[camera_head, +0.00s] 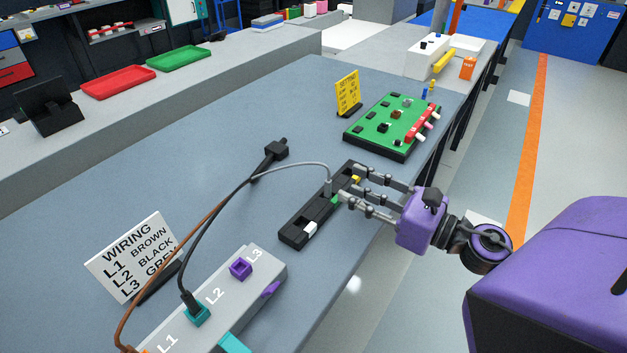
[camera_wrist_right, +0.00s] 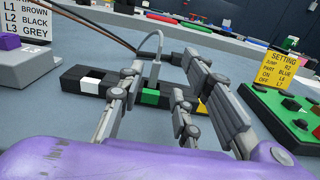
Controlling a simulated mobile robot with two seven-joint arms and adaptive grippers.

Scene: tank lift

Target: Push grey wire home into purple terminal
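The grey wire (camera_head: 300,163) arches over the table, and its grey plug end (camera_head: 329,187) stands upright in a slot of the black holder strip (camera_head: 294,235). My right gripper (camera_head: 350,184) reaches in from the right with its fingers spread at the plug. In the right wrist view the plug (camera_wrist_right: 154,74) shows between the open fingers (camera_wrist_right: 163,68), with a gap on each side. The purple terminal (camera_head: 240,269), under L3 on the grey terminal block (camera_head: 265,258), has no wire in it. My left gripper is not in view.
The black wire (camera_head: 211,228) stands in the teal L2 terminal (camera_head: 196,313); the brown wire (camera_head: 150,290) runs toward L1. A wiring sign (camera_head: 128,255) stands left of the block. A green board (camera_head: 375,135) and yellow sign (camera_head: 348,92) stand behind the strip.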

